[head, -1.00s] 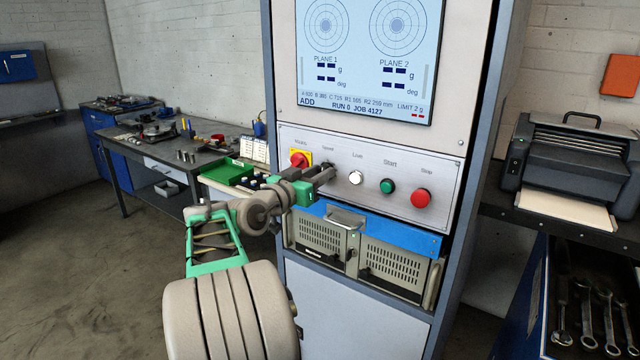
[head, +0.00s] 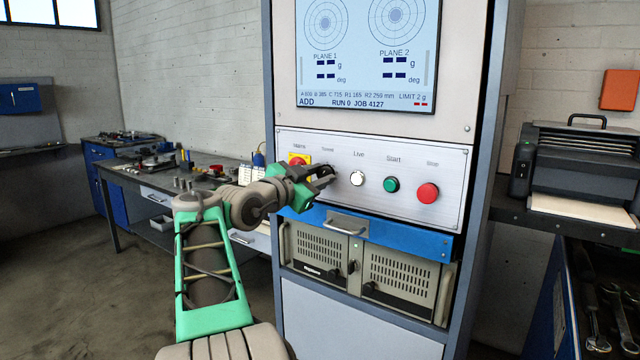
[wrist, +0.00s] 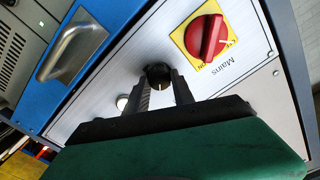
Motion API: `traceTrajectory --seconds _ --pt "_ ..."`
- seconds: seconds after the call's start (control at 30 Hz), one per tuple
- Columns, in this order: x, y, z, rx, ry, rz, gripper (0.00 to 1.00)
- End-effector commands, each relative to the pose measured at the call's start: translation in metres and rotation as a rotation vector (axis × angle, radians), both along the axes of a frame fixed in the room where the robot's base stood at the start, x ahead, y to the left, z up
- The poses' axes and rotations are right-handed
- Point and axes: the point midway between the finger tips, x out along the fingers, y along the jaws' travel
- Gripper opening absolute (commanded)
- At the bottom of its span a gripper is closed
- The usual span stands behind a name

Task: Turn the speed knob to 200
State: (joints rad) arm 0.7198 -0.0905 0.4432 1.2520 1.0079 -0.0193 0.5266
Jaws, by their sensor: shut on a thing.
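The speed knob (wrist: 158,73) is a small black round knob with a pale pointer line, on the silver control panel (head: 450,205). In the wrist view it sits between the two fingertips of my gripper (wrist: 160,84), which is shut on it. In the head view my gripper (head: 325,172) reaches the panel under the "Speed" label and hides the knob. I cannot read any scale numbers around the knob.
The red-on-yellow Mains switch (wrist: 207,38) is close beside the knob. The white Live lamp (head: 357,178), green Start button (head: 391,184) and red Stop button (head: 428,193) lie to the right. A blue drawer with a handle (head: 347,224) is below. The screen (head: 367,50) is above.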

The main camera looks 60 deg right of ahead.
Motion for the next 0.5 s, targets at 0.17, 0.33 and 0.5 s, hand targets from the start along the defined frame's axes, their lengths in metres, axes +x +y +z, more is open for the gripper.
traceTrajectory --seconds 0.17,0.33,0.5 --pt "-0.0004 -0.0002 -0.0037 0.007 -0.002 -0.003 0.00" --pt "-0.0005 -0.0002 -0.0039 0.007 -0.001 -0.003 0.00" --pt "-0.0006 -0.0003 -0.0032 0.005 -0.002 -0.003 0.40"
